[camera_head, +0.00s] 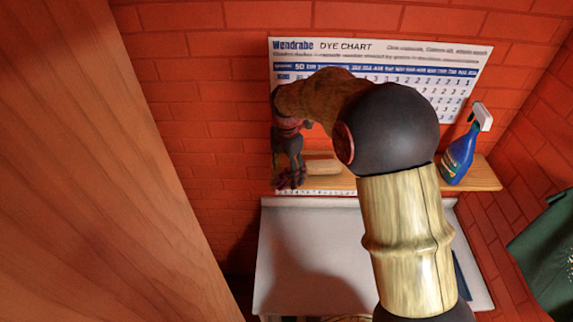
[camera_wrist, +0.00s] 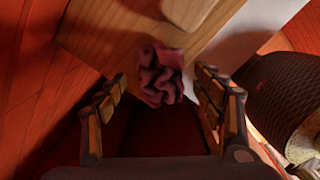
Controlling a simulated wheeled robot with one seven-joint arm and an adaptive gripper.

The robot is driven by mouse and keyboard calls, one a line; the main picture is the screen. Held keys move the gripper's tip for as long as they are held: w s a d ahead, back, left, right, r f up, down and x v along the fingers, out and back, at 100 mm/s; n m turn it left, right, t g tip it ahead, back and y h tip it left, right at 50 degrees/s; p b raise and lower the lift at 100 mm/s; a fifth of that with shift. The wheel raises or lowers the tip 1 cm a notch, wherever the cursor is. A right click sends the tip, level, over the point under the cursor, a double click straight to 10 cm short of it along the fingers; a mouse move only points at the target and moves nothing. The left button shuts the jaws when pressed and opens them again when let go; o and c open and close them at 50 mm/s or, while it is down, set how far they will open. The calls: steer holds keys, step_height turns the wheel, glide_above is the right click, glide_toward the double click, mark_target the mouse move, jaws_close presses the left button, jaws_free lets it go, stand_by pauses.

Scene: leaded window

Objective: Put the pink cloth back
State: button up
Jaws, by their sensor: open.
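A crumpled dark pink cloth (camera_wrist: 160,75) lies at the edge of the wooden shelf in the wrist view, between the fingertips of my gripper (camera_wrist: 160,88). A gap shows on each side of it, so the fingers appear apart from it. In the head view my gripper (camera_head: 290,172) is at the shelf's left end, pointing down, with a dark reddish patch at its fingertips; the cloth is hard to tell from the fingers there. My gripper is open.
The wooden shelf (camera_head: 483,176) runs along the red brick wall. A pale block-like item (camera_head: 323,167) lies right of my gripper. A blue spray bottle (camera_head: 461,152) stands at the right end. A white surface (camera_head: 300,245) is below; a wooden panel (camera_head: 120,200) fills the left.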

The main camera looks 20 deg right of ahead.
steer(key=shift+f, duration=0.3)
steer(key=shift+c, duration=0.3)
steer(key=c, duration=1.1)
steer(key=shift+c, duration=0.4)
